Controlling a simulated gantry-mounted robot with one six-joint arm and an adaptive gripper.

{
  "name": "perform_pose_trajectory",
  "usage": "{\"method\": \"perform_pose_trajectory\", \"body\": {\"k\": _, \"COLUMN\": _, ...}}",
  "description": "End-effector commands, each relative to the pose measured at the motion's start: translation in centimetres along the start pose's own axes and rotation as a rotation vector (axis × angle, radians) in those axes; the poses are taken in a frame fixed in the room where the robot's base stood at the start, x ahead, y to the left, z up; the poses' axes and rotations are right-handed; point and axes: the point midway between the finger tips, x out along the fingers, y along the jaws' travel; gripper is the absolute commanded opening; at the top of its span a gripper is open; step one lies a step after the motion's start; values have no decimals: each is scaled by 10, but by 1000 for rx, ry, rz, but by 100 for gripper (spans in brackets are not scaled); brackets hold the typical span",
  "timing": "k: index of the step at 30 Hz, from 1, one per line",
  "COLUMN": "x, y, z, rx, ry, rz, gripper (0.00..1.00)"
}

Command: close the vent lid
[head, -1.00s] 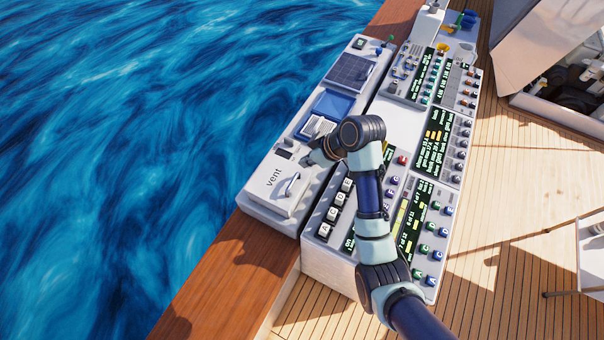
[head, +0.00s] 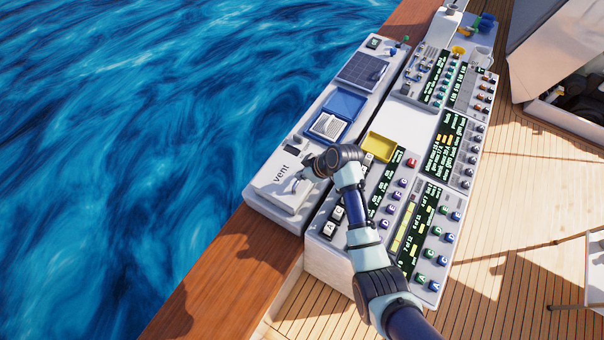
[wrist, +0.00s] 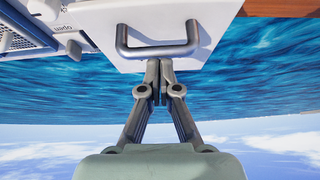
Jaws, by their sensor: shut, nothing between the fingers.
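The vent lid (head: 273,194) is a pale white panel lettered "vent" at the near end of the left-hand console. I cannot tell how far it is raised. In the wrist view the white lid (wrist: 205,12) fills the top middle, with a grey metal bar handle (wrist: 158,50) on it. My gripper (wrist: 160,68) is shut and empty. Its fingertips appear just below the handle's bar in that view; I cannot tell whether they touch. In the head view my gripper (head: 302,181) is over the lid and hides part of it and the handle.
A small dark switch (head: 292,150) is beyond the lid. A blue open box (head: 345,102) and a solar panel (head: 362,70) lie farther along. A yellow tray (head: 380,147) and a button panel (head: 400,190) stand right of my arm. Open water is to the left.

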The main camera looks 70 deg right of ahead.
Motion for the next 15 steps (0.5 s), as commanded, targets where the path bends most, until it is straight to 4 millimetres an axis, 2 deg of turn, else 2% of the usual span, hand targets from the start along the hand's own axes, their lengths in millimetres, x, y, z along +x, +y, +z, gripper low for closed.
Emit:
{"method": "perform_pose_trajectory", "body": {"k": 10, "x": 2, "y": 0, "z": 2, "rx": 0, "ry": 0, "rz": 0, "gripper": 0}}
{"method": "perform_pose_trajectory", "body": {"k": 15, "x": 13, "y": 1, "z": 15, "rx": 1, "ry": 0, "rz": 0, "gripper": 0}}
